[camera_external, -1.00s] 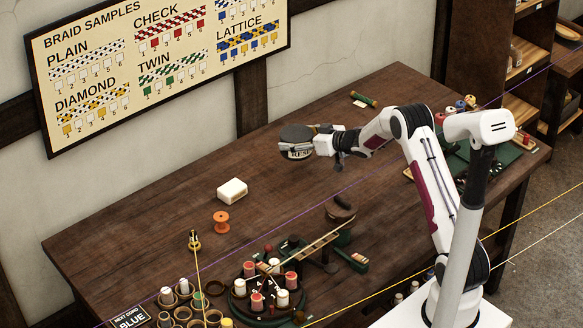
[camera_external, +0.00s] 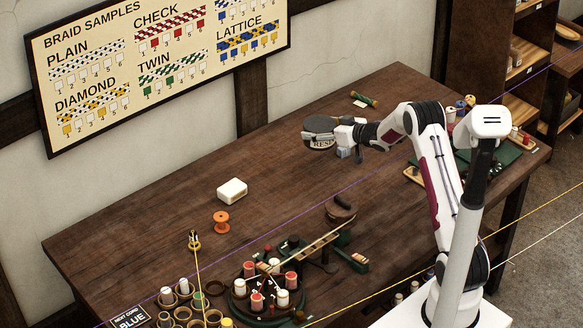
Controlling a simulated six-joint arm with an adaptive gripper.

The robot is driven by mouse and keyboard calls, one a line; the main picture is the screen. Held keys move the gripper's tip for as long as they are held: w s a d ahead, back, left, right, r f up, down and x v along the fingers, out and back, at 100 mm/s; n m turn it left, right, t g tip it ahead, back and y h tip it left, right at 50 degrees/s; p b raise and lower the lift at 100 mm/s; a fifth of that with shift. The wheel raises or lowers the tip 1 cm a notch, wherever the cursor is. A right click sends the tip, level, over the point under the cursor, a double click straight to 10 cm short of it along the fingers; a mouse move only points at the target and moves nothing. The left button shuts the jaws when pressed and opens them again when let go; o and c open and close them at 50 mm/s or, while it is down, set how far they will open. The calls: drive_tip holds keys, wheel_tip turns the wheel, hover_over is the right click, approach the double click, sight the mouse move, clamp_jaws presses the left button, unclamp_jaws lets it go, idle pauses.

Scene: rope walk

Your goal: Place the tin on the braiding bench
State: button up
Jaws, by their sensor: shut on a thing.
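The tin (camera_external: 319,139) is round, with a dark lid and a pale label band on its side. My gripper (camera_external: 336,135) is shut on the tin from the right and holds it upright, apparently above the braiding bench. The braiding bench (camera_external: 290,170) is a long dark wooden table under the wall board. The tin's far side and the fingertips' exact contact are too small to tell.
A white block (camera_external: 232,190) and an orange spool (camera_external: 221,222) stand on the left half. A round braiding stand with bobbins (camera_external: 268,290) is at the front. A green roll (camera_external: 364,99) lies at the back. Taut cords cross the view. The bench's middle is clear.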

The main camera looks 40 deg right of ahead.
drive_tip(key=s+d, duration=1.4)
drive_tip(key=s, duration=0.2)
drive_tip(key=s+a+n+g+y, duration=0.1)
drive_tip(key=s+a+n+y, duration=0.3)
drive_tip(key=s+a, duration=0.5)
drive_tip(key=shift+s+a+f+g+y, duration=0.25)
drive_tip(key=shift+a+f+g+y, duration=0.05)
drive_tip(key=shift+y, duration=0.3)
drive_tip(key=shift+f, duration=0.1)
drive_tip(key=shift+f, duration=3.05)
drive_tip(key=shift+f, duration=1.9)
